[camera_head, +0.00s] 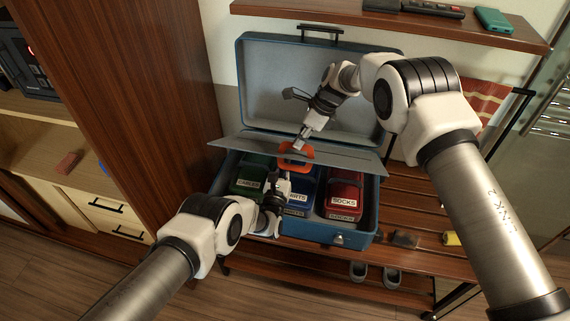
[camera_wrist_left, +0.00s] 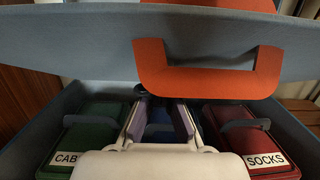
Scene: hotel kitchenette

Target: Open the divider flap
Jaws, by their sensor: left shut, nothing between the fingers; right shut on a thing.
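The divider flap (camera_head: 350,159) is a thin grey panel across the blue suitcase (camera_head: 325,233), tilted up above the packed lower half. Its orange handle (camera_head: 309,153) is at the middle of the flap's front edge. My right gripper (camera_head: 299,146) is shut on the handle from above. My left gripper (camera_head: 282,178) is shut and empty just below the handle, over the blue pouch (camera_head: 299,197). In the left wrist view, the flap (camera_wrist_left: 85,45) and orange handle (camera_wrist_left: 205,84) hang ahead of my left fingers (camera_wrist_left: 163,112).
A green pouch (camera_head: 250,170) lies left and a red SOCKS pouch (camera_head: 345,190) right in the suitcase. The open lid (camera_head: 270,75) stands behind. A wooden shelf (camera_head: 420,25) is above; a tall wooden cabinet side (camera_head: 130,90) is at left. Slippers lie under the bench.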

